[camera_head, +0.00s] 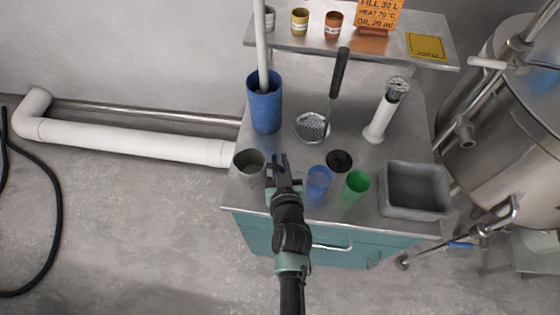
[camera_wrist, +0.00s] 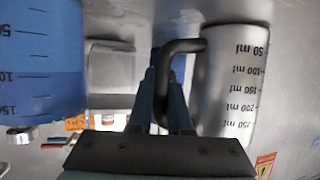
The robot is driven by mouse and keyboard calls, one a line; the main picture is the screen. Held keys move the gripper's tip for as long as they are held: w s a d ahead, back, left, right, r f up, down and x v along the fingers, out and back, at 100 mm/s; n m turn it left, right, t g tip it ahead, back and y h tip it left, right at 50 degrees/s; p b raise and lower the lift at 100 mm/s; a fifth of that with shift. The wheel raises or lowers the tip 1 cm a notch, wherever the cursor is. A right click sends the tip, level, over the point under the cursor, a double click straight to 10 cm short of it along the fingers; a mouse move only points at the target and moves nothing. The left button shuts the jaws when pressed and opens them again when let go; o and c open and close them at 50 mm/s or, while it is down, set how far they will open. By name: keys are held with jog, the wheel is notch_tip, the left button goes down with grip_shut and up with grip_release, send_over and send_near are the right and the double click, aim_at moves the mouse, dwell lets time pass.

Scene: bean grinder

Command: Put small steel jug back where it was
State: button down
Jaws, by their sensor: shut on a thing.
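The small steel jug (camera_head: 250,167) is at the front left corner of the steel worktop (camera_head: 236,205). In the wrist view the jug (camera_wrist: 232,85) is on the right, with millilitre marks and a dark curved handle (camera_wrist: 183,46). My gripper (camera_head: 281,168) is to the right of the jug. Its fingers (camera_wrist: 165,85) are shut on the handle. The jug looks upright. I cannot tell whether its base touches the worktop or is slightly above it.
A blue cup (camera_head: 319,182) stands close right of my gripper, with a green cup (camera_head: 356,184) and a black round item (camera_head: 339,160) beyond. A grey tray (camera_head: 416,189) is at the right. A tall blue container (camera_head: 265,107) stands behind. A skimmer (camera_head: 312,127) lies mid-worktop.

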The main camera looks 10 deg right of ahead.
jog(key=c, duration=0.8)
grip_release()
jog(key=shift+f, duration=0.1)
jog(key=shift+c, duration=0.2)
jog(key=shift+r+p, duration=0.3)
jog(key=d+v, duration=0.1)
jog(key=v, duration=1.1)
jog(key=w+a+r+t, duration=0.15)
jog(key=w+r, duration=0.25)
jog(key=r, duration=0.6)
jog(key=w+a+r+n+t+y, duration=0.1)
jog(key=w+r+t, duration=0.25)
jog(key=r, duration=0.65)
jog(key=w+a+r+t, duration=0.1)
jog(key=w+r, duration=0.4)
jog(key=r, duration=0.6)
jog(key=s+a+r+t, duration=0.1)
jog(key=s+r, duration=0.3)
jog(key=r, duration=0.6)
jog(key=s+a+r+t, duration=0.1)
jog(key=s+r+t, duration=0.3)
jog(key=r, duration=0.7)
jog(key=s+a+r+t, duration=0.1)
jog(key=s+r, duration=0.3)
jog(key=r, duration=0.7)
jog(key=shift+r+t, duration=0.2)
jog(key=shift+t, duration=0.7)
